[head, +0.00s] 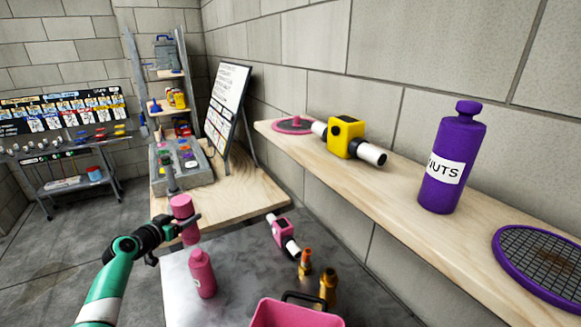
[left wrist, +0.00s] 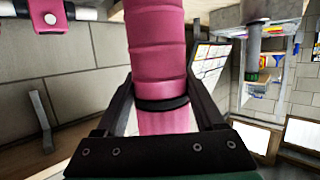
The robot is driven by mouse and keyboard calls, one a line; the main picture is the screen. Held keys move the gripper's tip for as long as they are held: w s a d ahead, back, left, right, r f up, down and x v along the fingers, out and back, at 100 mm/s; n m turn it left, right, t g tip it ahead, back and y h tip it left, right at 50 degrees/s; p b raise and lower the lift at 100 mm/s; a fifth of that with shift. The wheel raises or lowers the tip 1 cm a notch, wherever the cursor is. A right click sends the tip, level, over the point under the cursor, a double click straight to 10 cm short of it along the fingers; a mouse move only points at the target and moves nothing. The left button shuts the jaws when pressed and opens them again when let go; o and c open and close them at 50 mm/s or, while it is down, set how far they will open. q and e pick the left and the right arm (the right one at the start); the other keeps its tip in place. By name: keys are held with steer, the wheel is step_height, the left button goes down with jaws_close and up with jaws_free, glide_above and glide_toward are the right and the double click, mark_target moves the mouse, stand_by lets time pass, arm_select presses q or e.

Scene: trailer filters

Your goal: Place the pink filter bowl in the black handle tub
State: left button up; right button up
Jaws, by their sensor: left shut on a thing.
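The pink filter bowl (head: 182,207) is a ribbed pink cylinder with a dark band near one end. My left gripper (head: 188,220) is shut on it and holds it above the far left edge of the grey metal table (head: 235,255). In the left wrist view the bowl (left wrist: 158,50) stands between the two black fingers, which close around it near the dark band. The black handle tub (head: 290,314) is a pink tub with a black handle at the bottom edge of the head view, partly cut off. My right gripper is not in view.
A pink bottle (head: 203,276) stands on the metal table, with a pink-and-black fitting (head: 281,230) and brass fittings (head: 328,287) nearer the tub. The wooden shelf (head: 390,205) on the right holds a yellow filter head (head: 343,138), a purple bottle (head: 452,160) and a purple mesh disc (head: 545,262).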

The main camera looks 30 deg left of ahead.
arm_select(q)
steer(key=shift+r, duration=0.1)
steer(key=shift+r, duration=0.15)
steer(key=shift+w+d+r+p, duration=0.1)
steer(key=shift+d+r+p, duration=0.2)
steer(key=shift+r+p, duration=0.65)
steer(key=s+d+r+h+p, duration=0.1)
steer(key=d+p, duration=0.9)
steer(key=d, duration=0.3)
steer(key=s+d+r+m+p, duration=0.1)
steer(key=d+r+p, duration=0.1)
steer(key=d+p, duration=0.9)
steer(key=shift+s+d+r+h, duration=0.15)
steer(key=shift+s+d+h, duration=0.25)
steer(key=shift+d, duration=0.65)
steer(key=s+d+r+m+h+p, duration=0.1)
steer(key=s+d+r+p, duration=0.5)
steer(key=d+p, duration=0.3)
steer(key=shift+s+d+r+t, duration=0.3)
steer(key=shift+s+d, duration=0.25)
steer(key=shift+s, duration=0.1)
steer(key=s+d+r+m+h+p, duration=0.1)
steer(key=s+d+r+h+p, duration=0.1)
steer(key=s+d+r+p, duration=0.5)
steer(key=shift+s+r+m, duration=0.4)
steer(key=shift+s+r, duration=0.4)
steer(key=shift+s, duration=0.25)
steer(key=shift+d+f+h, duration=0.15)
steer(key=shift+f+h, duration=0.1)
steer(key=shift+h, duration=0.05)
